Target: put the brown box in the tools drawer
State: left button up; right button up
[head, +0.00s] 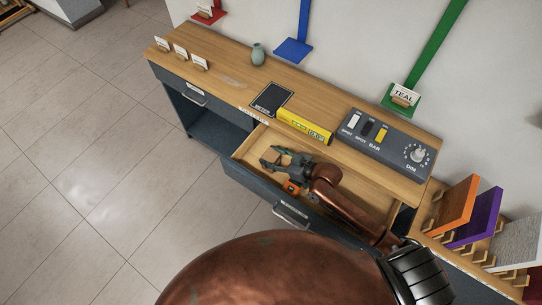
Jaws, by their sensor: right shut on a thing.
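My right gripper (272,159) reaches into the open drawer (246,146) from the right, low over its wooden inside. It is shut on a small brown thing, which I take for the brown box; it is hard to tell apart from the drawer wood and partly hidden by the fingers. I cannot tell whether it touches the drawer floor. An orange and black object (292,187) lies in the drawer beside the gripper, near its front wall. The drawer label is too small to read. My left gripper is not in view.
The wooden counter (225,75) holds a dark tablet-like panel (271,98), a yellow box (304,126), a grey switch panel (388,145) and a small vase (258,54). A closed drawer (195,94) is at the left. Coloured boards (455,205) stand at the right.

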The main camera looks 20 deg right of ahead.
jog(key=o, duration=0.7)
jog(key=shift+f, duration=0.1)
jog(key=o, duration=0.5)
jog(key=p+v, duration=0.2)
jog(key=v, duration=1)
